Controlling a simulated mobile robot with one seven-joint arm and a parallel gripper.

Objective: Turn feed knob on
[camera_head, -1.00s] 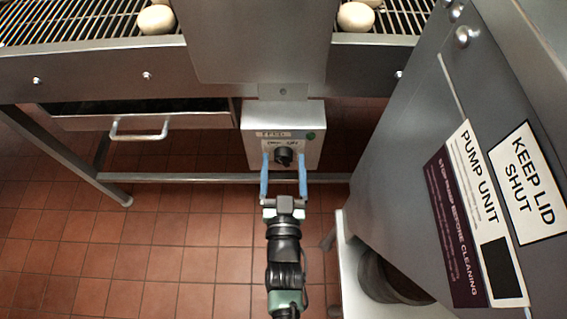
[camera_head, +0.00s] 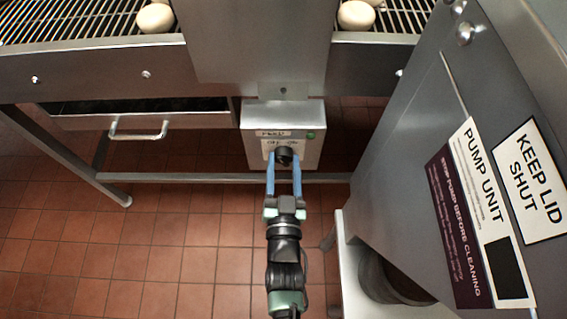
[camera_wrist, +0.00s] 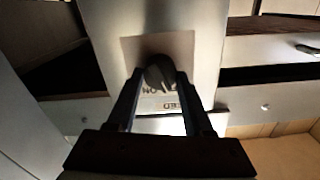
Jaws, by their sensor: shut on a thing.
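The feed knob (camera_head: 284,154) is a round black knob on the front of a grey control box (camera_head: 256,121) under the conveyor. The box has a small label and a green button (camera_head: 310,135) at its upper right. My gripper (camera_head: 284,160) reaches up to the box, its two blue fingers shut on the knob from both sides. In the wrist view the knob (camera_wrist: 160,74) sits between the fingertips, with part of its lettering visible below it. The knob's exact pointer direction is partly hidden.
A pump unit (camera_head: 420,130) with a "KEEP LID SHUT" sign stands close on the right. A tray with a handle (camera_head: 138,132) hangs under the conveyor at left. Pale round items (camera_head: 155,18) lie on the wire belt. The tiled floor is open at lower left.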

